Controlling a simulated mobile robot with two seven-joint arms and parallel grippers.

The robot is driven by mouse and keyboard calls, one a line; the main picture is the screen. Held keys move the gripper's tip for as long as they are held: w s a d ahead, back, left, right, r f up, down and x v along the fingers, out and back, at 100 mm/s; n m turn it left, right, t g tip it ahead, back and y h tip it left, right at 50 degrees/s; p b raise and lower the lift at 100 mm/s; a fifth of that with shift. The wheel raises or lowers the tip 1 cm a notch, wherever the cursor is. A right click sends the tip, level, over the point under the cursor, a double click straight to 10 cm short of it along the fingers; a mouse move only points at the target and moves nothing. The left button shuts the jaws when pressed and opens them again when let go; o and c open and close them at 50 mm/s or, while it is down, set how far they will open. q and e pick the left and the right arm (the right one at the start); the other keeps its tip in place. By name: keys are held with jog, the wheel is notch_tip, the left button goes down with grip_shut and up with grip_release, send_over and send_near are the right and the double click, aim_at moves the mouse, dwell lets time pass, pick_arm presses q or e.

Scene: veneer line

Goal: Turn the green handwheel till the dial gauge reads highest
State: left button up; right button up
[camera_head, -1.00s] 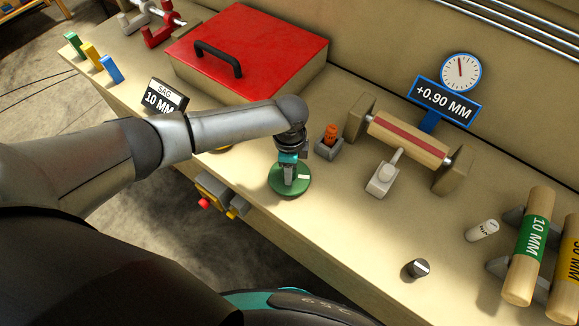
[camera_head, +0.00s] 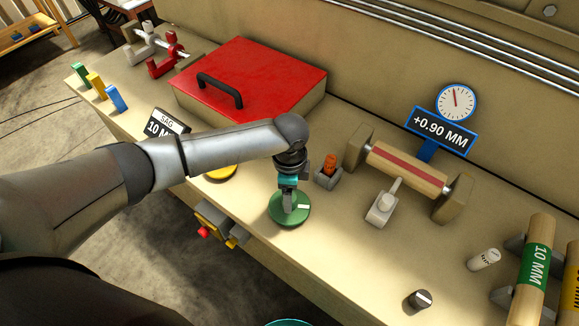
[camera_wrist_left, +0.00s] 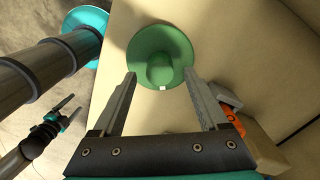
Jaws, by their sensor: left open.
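The green handwheel (camera_head: 280,216) lies on the bench front, a round disc with a raised hub and a white mark. It also shows in the left wrist view (camera_wrist_left: 185,45). My left gripper (camera_head: 289,203) is above the handwheel, pointing down. In the wrist view its open fingers (camera_wrist_left: 160,74) stand apart on either side of the hub, with nothing clamped; contact cannot be told. The dial gauge (camera_head: 457,103) at the back has a red needle pointing nearly straight up. The blue-framed display (camera_head: 441,131) below reads +0.90 MM. My right gripper (camera_wrist_left: 68,109) appears small in the wrist view, its fingers apart.
An orange part in a grey holder (camera_head: 328,172) stands close right of the handwheel. A roller with a red stripe (camera_head: 408,165) is farther right. A yellow disc (camera_head: 222,173) is partly hidden behind my arm. A red lidded box (camera_head: 255,80) stands behind.

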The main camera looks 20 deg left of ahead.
pick_arm(q)
notch_tip(320, 180, up, 12)
jog(key=shift+f, duration=0.2)
dwell(0.5)
